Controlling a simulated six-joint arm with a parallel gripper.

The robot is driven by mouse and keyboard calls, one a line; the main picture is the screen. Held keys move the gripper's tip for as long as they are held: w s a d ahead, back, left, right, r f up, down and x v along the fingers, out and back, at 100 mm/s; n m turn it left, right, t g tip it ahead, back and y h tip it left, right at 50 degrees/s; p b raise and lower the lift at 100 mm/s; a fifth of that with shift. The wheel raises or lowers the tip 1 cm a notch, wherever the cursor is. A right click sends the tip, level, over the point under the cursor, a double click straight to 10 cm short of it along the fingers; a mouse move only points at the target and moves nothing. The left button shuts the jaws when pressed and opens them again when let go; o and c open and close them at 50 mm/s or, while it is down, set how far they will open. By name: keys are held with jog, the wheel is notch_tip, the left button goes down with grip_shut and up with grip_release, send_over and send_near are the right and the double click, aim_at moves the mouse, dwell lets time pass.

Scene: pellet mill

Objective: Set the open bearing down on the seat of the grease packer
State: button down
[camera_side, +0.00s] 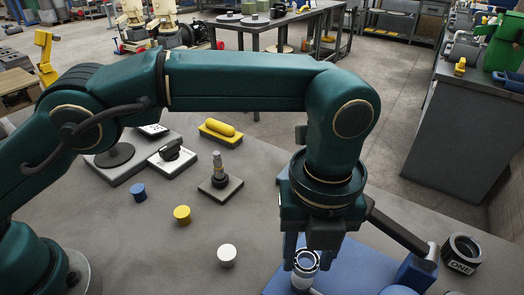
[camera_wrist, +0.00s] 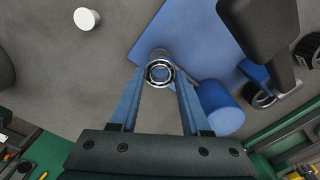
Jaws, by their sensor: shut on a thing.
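The open bearing (camera_side: 306,259), a bright metal ring with a dark edge, is between the fingertips of my gripper (camera_side: 305,256). In the wrist view the bearing (camera_wrist: 160,74) shows as a ring with an open centre, and my gripper (camera_wrist: 159,78) is shut on it from both sides. The grease packer has a blue base plate (camera_side: 345,265). Its pale round seat (camera_side: 302,283) shows just below the bearing, partly hidden; I cannot tell whether they touch. The packer also has a blue cylinder (camera_wrist: 222,108) and a dark lever arm (camera_side: 395,229).
A black ring marked ONE (camera_side: 462,254) stands right of the packer. A white cap (camera_side: 227,255), a yellow cap (camera_side: 182,215) and a blue cap (camera_side: 138,192) stand on the table to the left. A post on a square base (camera_side: 220,186) is behind them. Bare tabletop lies between.

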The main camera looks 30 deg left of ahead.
aim_at(302, 280)
jog(key=shift+f, duration=0.15)
dwell(0.3)
jog(key=shift+f, duration=0.3)
jog(key=shift+f, duration=0.15)
jog(key=shift+f, duration=0.6)
dwell(0.5)
jog(key=shift+f, duration=0.65)
jog(key=shift+f, duration=0.15)
